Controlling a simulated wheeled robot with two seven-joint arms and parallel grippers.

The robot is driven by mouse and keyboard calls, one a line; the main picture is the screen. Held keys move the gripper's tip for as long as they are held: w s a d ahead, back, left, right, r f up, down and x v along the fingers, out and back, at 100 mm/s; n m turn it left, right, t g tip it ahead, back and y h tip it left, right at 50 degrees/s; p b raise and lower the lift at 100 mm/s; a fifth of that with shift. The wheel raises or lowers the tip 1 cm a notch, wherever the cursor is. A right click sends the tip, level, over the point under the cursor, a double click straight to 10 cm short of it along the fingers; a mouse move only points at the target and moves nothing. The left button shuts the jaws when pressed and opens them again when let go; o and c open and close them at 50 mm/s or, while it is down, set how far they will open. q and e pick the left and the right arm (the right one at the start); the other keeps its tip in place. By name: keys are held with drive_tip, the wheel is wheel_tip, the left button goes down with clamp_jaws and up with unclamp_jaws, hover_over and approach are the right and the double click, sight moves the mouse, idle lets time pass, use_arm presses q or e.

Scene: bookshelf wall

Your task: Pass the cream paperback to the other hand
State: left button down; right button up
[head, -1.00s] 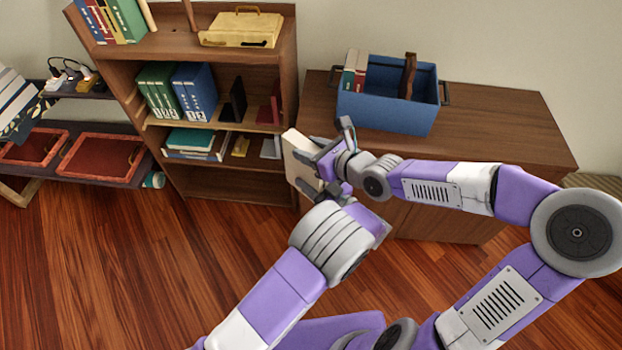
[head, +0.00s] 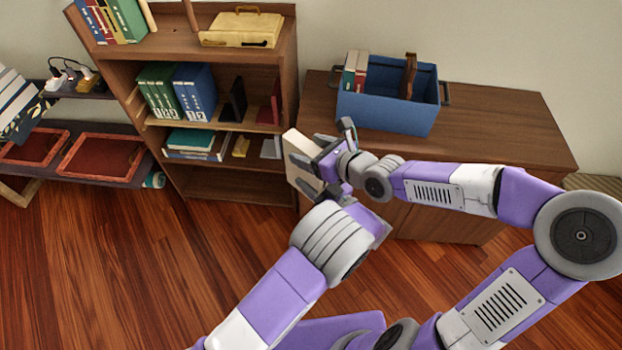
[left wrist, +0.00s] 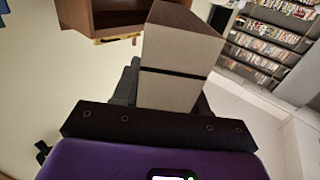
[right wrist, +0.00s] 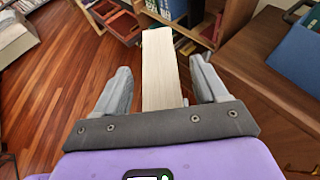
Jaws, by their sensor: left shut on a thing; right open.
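The cream paperback (head: 292,146) is held up in front of the low cabinet in the head view. My left gripper (head: 318,192) is shut on its lower part from below. In the left wrist view, the book (left wrist: 168,92) rises between the left fingers with a dark line across its pale side. My right gripper (head: 308,152) is open and reaches to the book from the right. In the right wrist view, the book (right wrist: 160,65) stands edge-on between the spread right fingers, with a visible gap on each side. The grippers hide part of the book.
A blue bin (head: 388,112) with a few books stands on the brown cabinet (head: 500,125) behind my right arm. A bookshelf (head: 240,186) with books and a yellow case (head: 242,28) is at left. Red trays (head: 100,157) lie on a low shelf farther left.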

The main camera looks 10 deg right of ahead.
drive_tip(key=v, duration=1.1)
drive_tip(key=shift+s+d, duration=0.2)
drive_tip(key=shift+s, duration=0.05)
idle(0.6)
